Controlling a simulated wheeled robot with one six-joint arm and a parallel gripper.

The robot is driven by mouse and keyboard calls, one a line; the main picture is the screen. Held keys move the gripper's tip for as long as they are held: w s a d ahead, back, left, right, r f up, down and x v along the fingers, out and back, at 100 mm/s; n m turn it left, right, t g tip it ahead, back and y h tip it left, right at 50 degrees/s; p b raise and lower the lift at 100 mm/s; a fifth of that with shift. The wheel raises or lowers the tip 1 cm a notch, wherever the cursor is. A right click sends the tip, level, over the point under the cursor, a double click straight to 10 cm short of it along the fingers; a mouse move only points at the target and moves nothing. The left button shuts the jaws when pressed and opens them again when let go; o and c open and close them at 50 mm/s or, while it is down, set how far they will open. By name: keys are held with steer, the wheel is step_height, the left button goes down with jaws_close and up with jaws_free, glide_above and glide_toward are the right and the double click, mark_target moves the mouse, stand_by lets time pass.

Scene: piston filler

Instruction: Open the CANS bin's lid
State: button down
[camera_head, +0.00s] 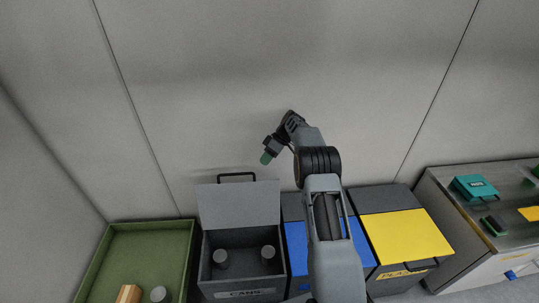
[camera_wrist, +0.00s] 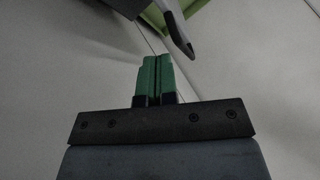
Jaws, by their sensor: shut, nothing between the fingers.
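The CANS bin (camera_head: 243,287) is a dark grey box with a label on its front, left of centre in the head view. Its grey lid (camera_head: 239,204) stands raised at the back, with a black handle at its top edge.
A green tray (camera_head: 188,262) with a wooden block and a grey cylinder stands at left. A blue-lidded bin (camera_head: 296,249) and a yellow-lidded bin (camera_head: 405,236) stand right of the CANS bin. A counter (camera_head: 463,222) with small items is at far right. The wall is close behind.

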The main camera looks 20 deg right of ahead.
steer(key=shift+x, duration=2.5)
steer(key=shift+a+f, duration=0.1)
